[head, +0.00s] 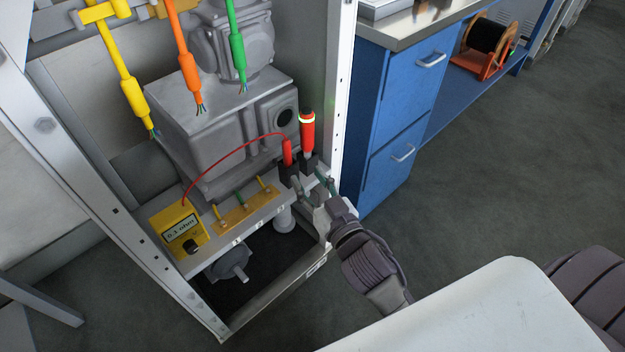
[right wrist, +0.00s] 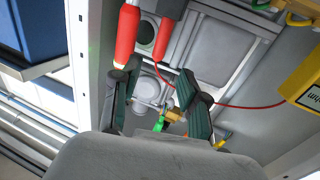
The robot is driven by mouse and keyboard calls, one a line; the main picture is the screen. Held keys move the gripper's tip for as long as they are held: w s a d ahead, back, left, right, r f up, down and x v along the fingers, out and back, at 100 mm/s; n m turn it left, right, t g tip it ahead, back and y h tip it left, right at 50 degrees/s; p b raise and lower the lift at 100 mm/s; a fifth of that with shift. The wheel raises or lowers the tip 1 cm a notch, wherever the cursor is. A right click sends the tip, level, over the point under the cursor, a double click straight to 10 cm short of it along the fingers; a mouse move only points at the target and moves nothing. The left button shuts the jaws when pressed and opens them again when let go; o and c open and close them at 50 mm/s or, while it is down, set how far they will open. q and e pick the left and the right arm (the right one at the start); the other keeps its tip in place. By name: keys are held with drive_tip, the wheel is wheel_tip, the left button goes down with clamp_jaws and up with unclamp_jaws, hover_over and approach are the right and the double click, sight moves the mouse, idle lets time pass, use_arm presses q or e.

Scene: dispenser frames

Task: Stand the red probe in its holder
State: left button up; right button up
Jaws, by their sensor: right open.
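The red probe (head: 287,152) stands upright in a small black holder (head: 289,174) at the front right of the bench panel. Its red cable arcs left to a yellow meter (head: 178,225). In the right wrist view, the red probe (right wrist: 162,38) and its cable also show, upside down. My right gripper (head: 314,183) is just in front of the holders, low down. In the wrist view its fingers (right wrist: 157,88) are spread apart with nothing held between them. I cannot tell whether they touch the holder. My left gripper is not in view.
A red-and-black tester (head: 307,135) with a glowing ring stands in a second black holder (head: 309,161) right beside the probe. A white frame post (head: 342,90) rises close to the right. Yellow, orange and green cables (head: 238,50) hang above a grey housing. A blue cabinet (head: 400,110) stands right.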

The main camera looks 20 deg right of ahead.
drive_tip(key=s+d+f+m+g+h, duration=0.1)
drive_tip(key=s+d+f+g+h, duration=0.25)
drive_tip(key=s+f+g, duration=0.35)
drive_tip(key=s+f+n+g+y, duration=0.1)
drive_tip(key=s+f+g, duration=0.2)
drive_tip(key=s, duration=0.4)
drive_tip(key=s+a+f+n+g+y, duration=0.1)
drive_tip(key=s+f+g, duration=0.3)
drive_tip(key=s, duration=0.3)
drive_tip(key=shift+g, duration=0.3)
